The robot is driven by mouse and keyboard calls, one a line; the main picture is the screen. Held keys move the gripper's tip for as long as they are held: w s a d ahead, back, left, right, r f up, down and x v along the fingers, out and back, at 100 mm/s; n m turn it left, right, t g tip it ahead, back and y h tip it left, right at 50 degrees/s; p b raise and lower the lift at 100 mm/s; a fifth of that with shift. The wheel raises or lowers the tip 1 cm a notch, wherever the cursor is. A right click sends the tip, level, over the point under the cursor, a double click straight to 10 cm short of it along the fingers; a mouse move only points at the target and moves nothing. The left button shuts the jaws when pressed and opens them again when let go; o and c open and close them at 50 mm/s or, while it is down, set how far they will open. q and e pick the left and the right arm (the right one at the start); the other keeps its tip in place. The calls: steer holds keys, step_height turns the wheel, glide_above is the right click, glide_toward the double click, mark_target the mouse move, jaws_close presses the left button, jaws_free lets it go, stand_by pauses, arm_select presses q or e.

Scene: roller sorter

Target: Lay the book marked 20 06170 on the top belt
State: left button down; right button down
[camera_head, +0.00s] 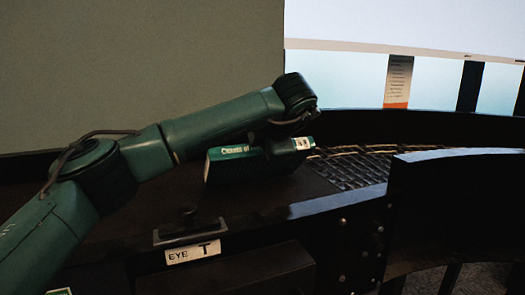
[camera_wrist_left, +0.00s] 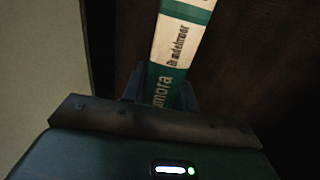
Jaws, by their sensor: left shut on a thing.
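A green book (camera_head: 236,167) with white lettering and a pale label at its right end stands on its long edge, low over or touching the dark flat belt (camera_head: 300,188); I cannot tell which. Its number is too small to read. My left gripper (camera_head: 270,146) reaches it from above and behind and is shut on it. In the left wrist view the book's green and white spine (camera_wrist_left: 180,45) runs up between the two fingers (camera_wrist_left: 161,88). My right gripper is not in view.
A curved roller track (camera_head: 350,168) joins the flat belt on the right, with dark side walls (camera_head: 455,185). A sign reading EYE T (camera_head: 193,252) is on the near side. A grey panel (camera_head: 140,70) stands behind. Bare belt shows right of the book.

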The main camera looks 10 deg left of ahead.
arm_select(q)
steer(key=c, duration=1.2)
jaws_free()
steer(key=shift+c, duration=0.2)
steer(key=shift+o, duration=1.1)
steer(key=shift+p+v, duration=0.3)
steer(key=shift+v, duration=1.3)
steer(key=shift+p+v, duration=0.55)
steer(key=shift+v, duration=2.4)
steer(key=shift+f, duration=0.1)
